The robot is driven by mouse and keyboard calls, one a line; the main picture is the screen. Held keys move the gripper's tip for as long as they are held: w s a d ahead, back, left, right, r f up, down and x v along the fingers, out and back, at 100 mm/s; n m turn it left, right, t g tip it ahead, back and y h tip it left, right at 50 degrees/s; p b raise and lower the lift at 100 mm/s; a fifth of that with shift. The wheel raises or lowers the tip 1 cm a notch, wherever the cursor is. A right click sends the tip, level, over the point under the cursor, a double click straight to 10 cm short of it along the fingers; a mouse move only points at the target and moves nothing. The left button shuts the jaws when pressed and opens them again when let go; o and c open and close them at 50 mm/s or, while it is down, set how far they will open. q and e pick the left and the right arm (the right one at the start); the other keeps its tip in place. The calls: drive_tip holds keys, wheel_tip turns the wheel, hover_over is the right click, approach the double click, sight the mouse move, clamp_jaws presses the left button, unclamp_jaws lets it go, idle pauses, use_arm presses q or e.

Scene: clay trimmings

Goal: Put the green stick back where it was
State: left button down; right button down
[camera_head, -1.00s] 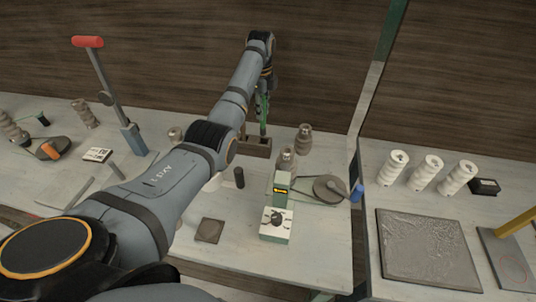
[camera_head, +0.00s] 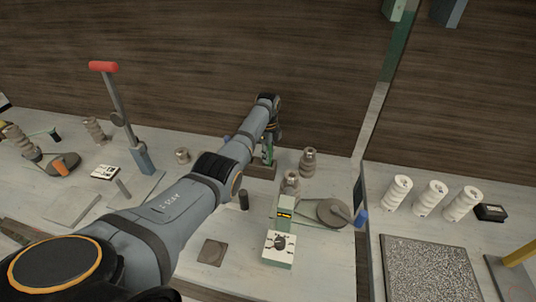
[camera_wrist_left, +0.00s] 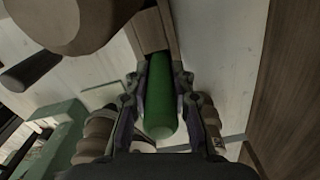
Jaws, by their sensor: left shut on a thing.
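The green stick (camera_wrist_left: 160,98) is between the fingers of my left gripper (camera_wrist_left: 160,92), which is shut on it. In the head view the stick (camera_head: 267,154) points down from the gripper (camera_head: 269,140), roughly upright, over a brown block-like holder (camera_head: 262,173). In the left wrist view the stick's far end meets the brown holder (camera_wrist_left: 150,30). I cannot tell whether it is inside the holder or only touching it. My right gripper is not in view.
Two grey-brown ribbed pieces (camera_head: 309,162) (camera_head: 291,183) stand right of the holder. A dark cylinder (camera_head: 244,201) stands in front. A small device with a dial (camera_head: 279,246) and a round wheel (camera_head: 326,212) are nearer. A dark wood wall (camera_head: 200,60) is behind.

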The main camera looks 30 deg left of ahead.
use_arm(q)
drive_tip(key=c, duration=1.2)
unclamp_jaws()
drive_tip(key=shift+f, duration=0.1)
drive_tip(key=shift+o, duration=0.2)
wheel_tip(320, 180, up, 12)
drive_tip(key=shift+r+b, duration=0.1)
drive_tip(key=shift+b, duration=1.15)
drive_tip(key=shift+r, duration=0.1)
